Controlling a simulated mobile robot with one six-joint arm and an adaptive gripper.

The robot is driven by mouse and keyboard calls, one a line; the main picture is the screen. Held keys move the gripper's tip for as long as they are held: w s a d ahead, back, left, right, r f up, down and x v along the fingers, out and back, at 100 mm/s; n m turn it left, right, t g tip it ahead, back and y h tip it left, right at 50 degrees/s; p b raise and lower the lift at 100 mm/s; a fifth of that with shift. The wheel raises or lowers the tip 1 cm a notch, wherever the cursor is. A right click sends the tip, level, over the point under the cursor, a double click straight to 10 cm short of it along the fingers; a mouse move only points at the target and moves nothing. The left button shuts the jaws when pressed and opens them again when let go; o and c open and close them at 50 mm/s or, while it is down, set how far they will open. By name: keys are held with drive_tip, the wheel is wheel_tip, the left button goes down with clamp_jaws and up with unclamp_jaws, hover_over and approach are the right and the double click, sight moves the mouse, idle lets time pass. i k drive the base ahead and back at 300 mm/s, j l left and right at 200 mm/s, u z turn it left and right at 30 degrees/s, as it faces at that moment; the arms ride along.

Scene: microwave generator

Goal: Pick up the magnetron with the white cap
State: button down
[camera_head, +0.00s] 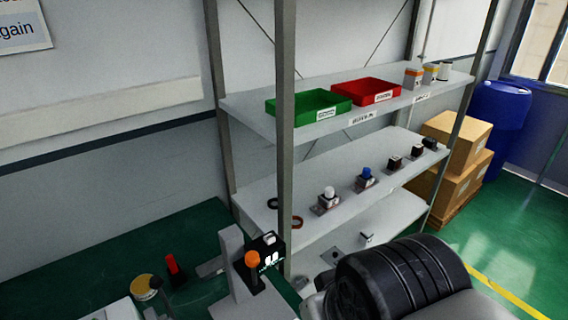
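The magnetron with the white cap (328,203) stands upright on the middle shelf (345,220), left of the other parts in its row. Its body is a small boxy metal block with dark parts, and the cap on top is round and white. A similar magnetron with a blue cap (366,178) stands to its right and farther back. Two more small units with dark tops (394,163) (416,151) stand farther along the same row. My gripper is not visible in this view.
The rack's front post (286,130) stands left of the magnetron. Dark and orange rings (297,222) lie on the shelf. Green (308,107) and red (367,91) trays sit above. A large black ribbed part (400,280) fills the lower right. Cardboard boxes (458,165) stand right.

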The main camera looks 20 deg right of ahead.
sight(328, 201)
drive_tip(key=i+l, duration=0.15)
drive_tip(key=l, duration=0.2)
drive_tip(key=i+l, duration=0.2)
drive_tip(key=l, duration=0.2)
drive_tip(key=i+l, duration=0.15)
drive_tip(key=l, duration=0.2)
drive_tip(key=i+l, duration=0.15)
drive_tip(key=l, duration=0.2)
drive_tip(key=i+l, duration=0.2)
drive_tip(key=l, duration=0.15)
drive_tip(key=i+l, duration=0.15)
drive_tip(key=l, duration=0.25)
drive_tip(key=i+l, duration=0.15)
drive_tip(key=l, duration=0.2)
drive_tip(key=i+u, duration=0.05)
